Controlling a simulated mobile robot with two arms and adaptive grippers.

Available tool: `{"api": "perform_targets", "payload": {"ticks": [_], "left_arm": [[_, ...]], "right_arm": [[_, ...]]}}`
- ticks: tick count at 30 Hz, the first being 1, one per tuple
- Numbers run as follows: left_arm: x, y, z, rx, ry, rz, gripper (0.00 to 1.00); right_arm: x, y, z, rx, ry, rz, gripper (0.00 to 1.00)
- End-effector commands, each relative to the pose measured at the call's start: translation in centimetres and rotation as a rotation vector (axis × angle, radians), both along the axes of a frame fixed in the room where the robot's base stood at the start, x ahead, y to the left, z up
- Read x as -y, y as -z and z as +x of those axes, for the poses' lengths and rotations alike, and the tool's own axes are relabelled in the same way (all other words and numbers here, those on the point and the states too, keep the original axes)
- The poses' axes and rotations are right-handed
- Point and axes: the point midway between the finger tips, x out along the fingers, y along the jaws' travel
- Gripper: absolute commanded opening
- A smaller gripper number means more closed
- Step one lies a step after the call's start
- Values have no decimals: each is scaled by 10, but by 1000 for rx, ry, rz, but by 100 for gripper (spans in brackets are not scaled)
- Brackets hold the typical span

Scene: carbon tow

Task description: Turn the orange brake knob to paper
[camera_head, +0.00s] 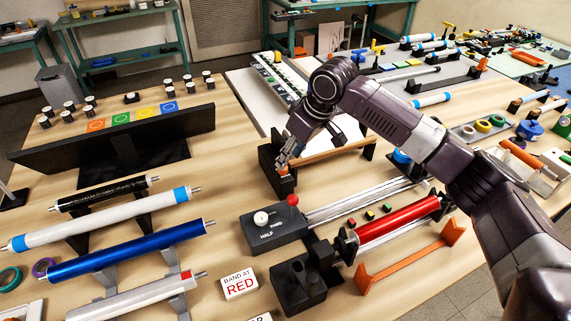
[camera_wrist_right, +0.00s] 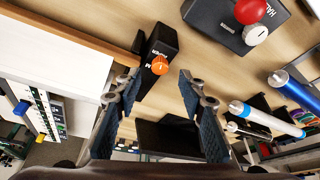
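The orange brake knob (camera_wrist_right: 159,65) is on a black block (camera_wrist_right: 158,42) with small white lettering beside it. The lettering is too small to read surely, and I cannot tell the knob's setting. In the right wrist view my right gripper (camera_wrist_right: 159,77) is open, its two fingers apart on either side of the line to the knob. No contact with the knob shows. In the head view my right gripper (camera_head: 289,152) is right over the block (camera_head: 270,172), and the orange knob (camera_head: 283,170) is partly hidden under the fingers. My left gripper is not in view.
A wooden bar (camera_head: 328,152) runs right from the block. A grey box with a red ball lever (camera_head: 293,200) and white dial (camera_head: 261,218) stands in front. A red roller (camera_head: 398,220) lies right of it. A long dark stand (camera_head: 125,140) is at left. Bare wood lies between them.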

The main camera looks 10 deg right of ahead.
Motion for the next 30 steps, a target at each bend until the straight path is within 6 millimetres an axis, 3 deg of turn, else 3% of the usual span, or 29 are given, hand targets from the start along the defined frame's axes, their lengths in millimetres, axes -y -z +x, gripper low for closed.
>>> {"api": "perform_targets", "payload": {"ticks": [9,19,30], "left_arm": [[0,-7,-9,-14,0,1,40],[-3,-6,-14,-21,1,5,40],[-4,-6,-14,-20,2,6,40]], "right_arm": [[-10,37,12,-1,0,-1,37],[-11,42,14,1,-1,0,37],[-10,41,14,1,0,1,0]]}}
